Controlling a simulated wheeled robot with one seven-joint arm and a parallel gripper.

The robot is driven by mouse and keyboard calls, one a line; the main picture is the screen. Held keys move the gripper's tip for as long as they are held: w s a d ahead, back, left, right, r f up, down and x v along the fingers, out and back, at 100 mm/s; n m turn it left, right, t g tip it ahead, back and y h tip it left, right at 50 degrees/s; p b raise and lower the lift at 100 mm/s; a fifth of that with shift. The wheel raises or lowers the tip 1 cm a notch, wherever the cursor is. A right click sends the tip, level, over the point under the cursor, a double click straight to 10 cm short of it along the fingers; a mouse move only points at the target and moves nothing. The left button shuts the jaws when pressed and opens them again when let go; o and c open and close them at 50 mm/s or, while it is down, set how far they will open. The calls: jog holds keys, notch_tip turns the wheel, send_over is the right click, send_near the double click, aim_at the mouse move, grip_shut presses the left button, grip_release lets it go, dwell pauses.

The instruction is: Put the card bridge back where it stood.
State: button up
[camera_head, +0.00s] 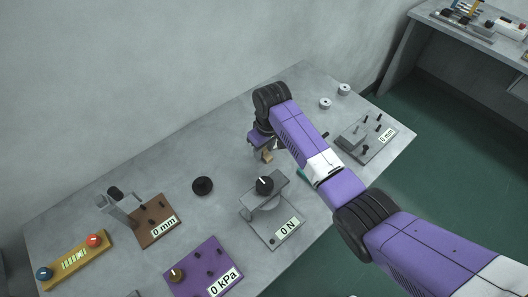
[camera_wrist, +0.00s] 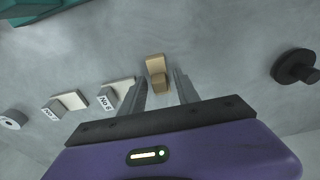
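A small tan piece, which I take to be the card bridge (camera_wrist: 157,64), shows ahead of my gripper in the wrist view, with a flat part and a raised darker block. It also shows as a tan patch beside my gripper in the head view (camera_head: 267,156). My gripper (camera_wrist: 159,80) has its two fingers apart, one on each side of the tan piece's near end. I see gaps between the fingers and the piece. Whether its underside rests on the table is hard to tell. In the head view my gripper (camera_head: 261,146) is low over the far part of the table, partly hidden by my arm.
Cream pieces with numbered grey blocks (camera_wrist: 106,98) lie left of the fingers in the wrist view. A black round knob-like piece (camera_head: 202,185) stands on the grey table (camera_head: 95,200). A "0 N" press (camera_head: 265,215) and a "0 mm" gauge plate (camera_head: 369,139) stand nearby.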

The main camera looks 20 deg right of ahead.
grip_shut()
